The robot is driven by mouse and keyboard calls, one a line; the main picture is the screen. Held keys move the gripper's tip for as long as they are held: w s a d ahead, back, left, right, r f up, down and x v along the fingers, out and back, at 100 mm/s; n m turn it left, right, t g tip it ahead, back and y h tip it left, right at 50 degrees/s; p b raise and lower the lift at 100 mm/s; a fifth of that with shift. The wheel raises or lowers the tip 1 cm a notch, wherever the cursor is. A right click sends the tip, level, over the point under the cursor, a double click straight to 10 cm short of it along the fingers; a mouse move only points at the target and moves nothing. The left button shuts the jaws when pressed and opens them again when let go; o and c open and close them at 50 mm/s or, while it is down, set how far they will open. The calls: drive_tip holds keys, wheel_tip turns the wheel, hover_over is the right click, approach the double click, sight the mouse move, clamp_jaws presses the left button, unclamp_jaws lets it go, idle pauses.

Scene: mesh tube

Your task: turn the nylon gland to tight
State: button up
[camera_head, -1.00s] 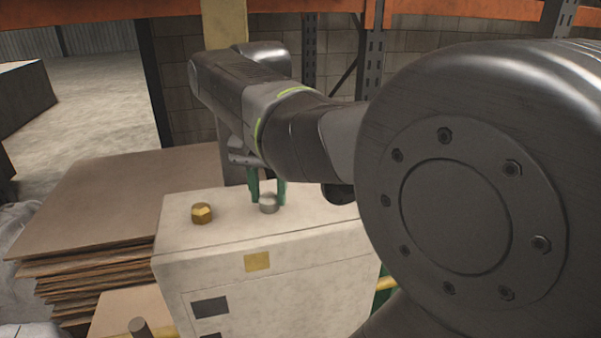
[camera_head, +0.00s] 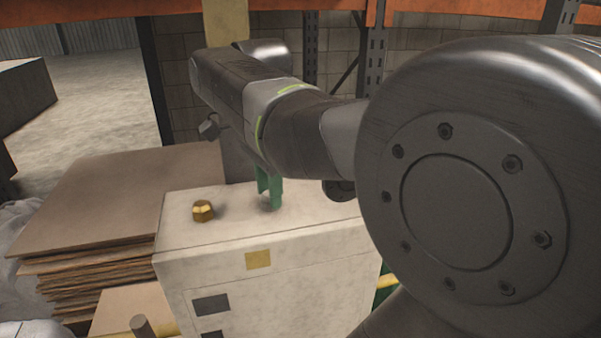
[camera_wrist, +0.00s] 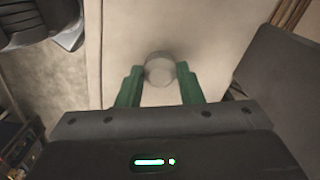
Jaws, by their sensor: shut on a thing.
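The nylon gland is a small round pale grey cap (camera_wrist: 160,66) on top of a cream-white cabinet (camera_head: 215,232). In the wrist view it lies between the two green fingers of my gripper (camera_wrist: 160,75), one tip against each side. In the head view my gripper (camera_head: 270,190) points down at the cabinet top, and its fingers cover most of the gland. My gripper is shut on the gland. A brass hex gland (camera_head: 203,210) stands apart to the left on the same cabinet top.
A stack of brown cardboard sheets (camera_head: 110,205) lies left of the cabinet. A block wall and racking with orange beams stand behind. My large arm joint blocks the right of the head view. Open floor (camera_head: 95,95) shows at the far left.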

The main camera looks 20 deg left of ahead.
drive_tip(key=shift+r+m, duration=0.1)
drive_tip(key=shift+m, duration=0.2)
idle(0.4)
drive_tip(key=o, duration=1)
drive_tip(key=shift+c, duration=0.2)
wheel_tip(320, 180, up, 14)
drive_tip(key=shift+f, duration=0.3)
wheel_tip(320, 180, down, 14)
drive_tip(key=shift+r, duration=0.15)
